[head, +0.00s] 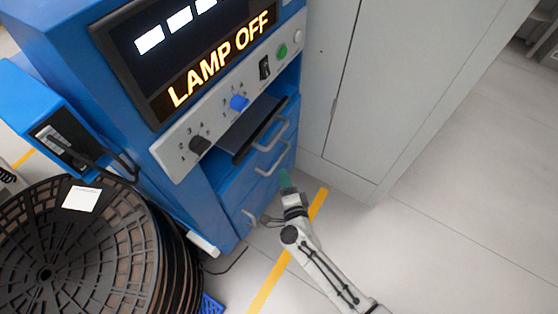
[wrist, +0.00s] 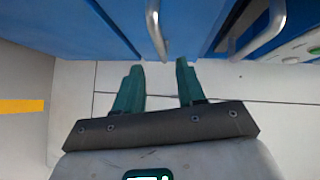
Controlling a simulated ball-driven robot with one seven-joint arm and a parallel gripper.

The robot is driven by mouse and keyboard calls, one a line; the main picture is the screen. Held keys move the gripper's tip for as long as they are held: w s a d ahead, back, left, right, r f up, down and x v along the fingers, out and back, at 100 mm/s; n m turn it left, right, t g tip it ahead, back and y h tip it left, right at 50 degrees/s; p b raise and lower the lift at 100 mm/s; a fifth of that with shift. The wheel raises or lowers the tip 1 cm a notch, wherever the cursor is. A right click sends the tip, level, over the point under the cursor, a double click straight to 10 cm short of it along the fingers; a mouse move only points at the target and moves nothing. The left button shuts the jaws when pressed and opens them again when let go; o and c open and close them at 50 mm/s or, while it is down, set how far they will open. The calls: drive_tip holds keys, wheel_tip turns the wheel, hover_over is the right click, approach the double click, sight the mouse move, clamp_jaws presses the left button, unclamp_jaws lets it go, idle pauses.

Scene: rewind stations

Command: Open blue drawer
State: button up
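The blue station cabinet (head: 190,60) has blue drawer fronts on its lower face, with silver bar handles. An upper handle (head: 272,134), a middle handle (head: 272,160) and a low door or drawer handle (head: 250,217) show in the head view. My gripper (head: 285,178) is just below and beside the middle handle. In the wrist view the green fingers (wrist: 160,85) are spread apart with nothing between them. A silver handle (wrist: 156,30) lies just beyond the fingertips, roughly in line with the gap. A second handle (wrist: 264,32) is farther right. The drawer fronts look shut.
A dark tray (head: 250,130) juts out under the control panel, above the handles. A grey cabinet (head: 375,80) stands close on the right. A large black reel (head: 75,250) is at the left. Clear floor (head: 470,230) lies right of my arm.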

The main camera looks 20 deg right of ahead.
sight(279, 158)
drive_tip(key=b+x, duration=0.3)
drive_tip(key=x, duration=0.5)
drive_tip(key=shift+w+f, duration=0.1)
drive_tip(key=shift+f, duration=0.05)
drive_tip(key=shift+w+d+b, duration=0.1)
drive_tip(key=shift+w+b, duration=0.2)
drive_tip(key=shift+w, duration=0.15)
clamp_jaws()
